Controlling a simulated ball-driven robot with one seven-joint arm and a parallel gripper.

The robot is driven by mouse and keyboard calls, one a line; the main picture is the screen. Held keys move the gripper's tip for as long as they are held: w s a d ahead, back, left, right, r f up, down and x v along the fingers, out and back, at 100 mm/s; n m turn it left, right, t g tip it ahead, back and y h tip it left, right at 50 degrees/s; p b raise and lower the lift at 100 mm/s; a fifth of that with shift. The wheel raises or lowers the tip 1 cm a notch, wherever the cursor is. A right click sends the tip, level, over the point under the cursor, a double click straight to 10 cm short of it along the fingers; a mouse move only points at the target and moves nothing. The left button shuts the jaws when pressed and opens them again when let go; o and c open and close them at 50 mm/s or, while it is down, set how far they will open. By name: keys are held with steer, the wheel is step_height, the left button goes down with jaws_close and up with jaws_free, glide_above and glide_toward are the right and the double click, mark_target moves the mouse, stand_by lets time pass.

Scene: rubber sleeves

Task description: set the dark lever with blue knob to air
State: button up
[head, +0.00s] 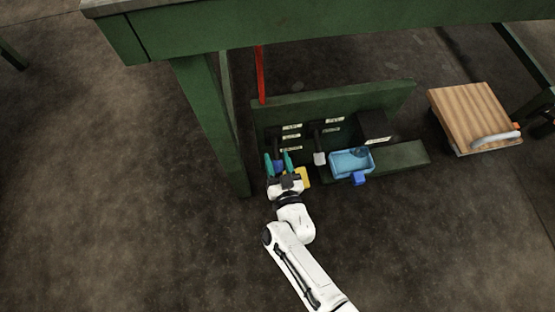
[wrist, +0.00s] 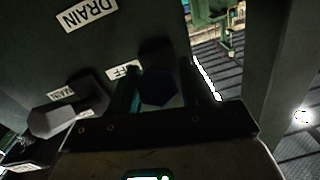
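The dark lever's blue knob (head: 278,164) stands out from the left part of the green panel (head: 350,98), below a column of small white labels (head: 291,138). My gripper (head: 279,160) is at the knob, with its teal fingers apart on either side of it. In the wrist view the knob (wrist: 159,88) looks nearly black between the two fingers, and I cannot tell whether they touch it. A label reading DRAIN (wrist: 86,15) and a partly covered one, apparently OFF (wrist: 123,70), show there. I cannot read an AIR label, and the lever's setting is unclear.
A second dark lever with a pale grey knob (head: 320,158) is to the right; it also shows in the wrist view (wrist: 45,122). A light blue tray (head: 340,171), a blue block (head: 360,179) and a yellow piece (head: 304,177) are near. A green table leg (head: 215,125) stands close left.

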jaws_close()
